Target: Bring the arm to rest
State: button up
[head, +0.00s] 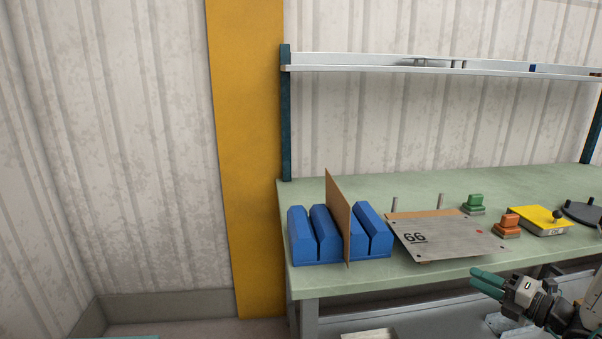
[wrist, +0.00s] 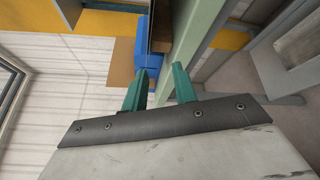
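My gripper (head: 476,278) has teal fingers and is at the lower right of the head view, in front of the bench's front edge. In the wrist view my gripper (wrist: 163,72) has its two fingers apart, with nothing held between them. The green-topped workbench (head: 380,281) lies beyond it. A grey metal panel marked 66 (head: 450,239) rests tilted on the bench, left of and beyond my gripper.
Blue blocks (head: 301,240) with a brown board (head: 338,215) upright between them stand at the bench's left end. Orange (head: 507,228) and green (head: 473,205) pieces and a yellow box (head: 538,220) sit right of the panel. A shelf (head: 400,66) spans above.

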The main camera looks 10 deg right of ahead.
jog(key=s+a+r+n+g+y, duration=0.1)
jog(key=s+a+r+n+g, duration=0.2)
jog(key=s+a+n+g, duration=0.7)
jog(key=s+a+r+n+g+y, duration=0.1)
jog(key=s+a+r+n+g, duration=0.2)
jog(key=a+n, duration=0.8)
jog(key=s+r+n+h, duration=0.5)
jog(key=n, duration=0.6)
jog(key=s+r+n+g+h, duration=0.1)
jog(key=s+r+n+h, duration=0.3)
jog(key=n, duration=0.7)
jog(key=shift+s+d+r+n+h, duration=0.3)
jog(key=shift+s+r+h, duration=0.05)
jog(key=shift+h, duration=0.45)
jog(key=shift+a+r, duration=0.25)
jog(key=shift+c, duration=0.9)
jog(key=shift+a+n, duration=0.15)
jog(key=shift+n, duration=0.15)
grip_shut()
jog(key=shift+s, duration=0.1)
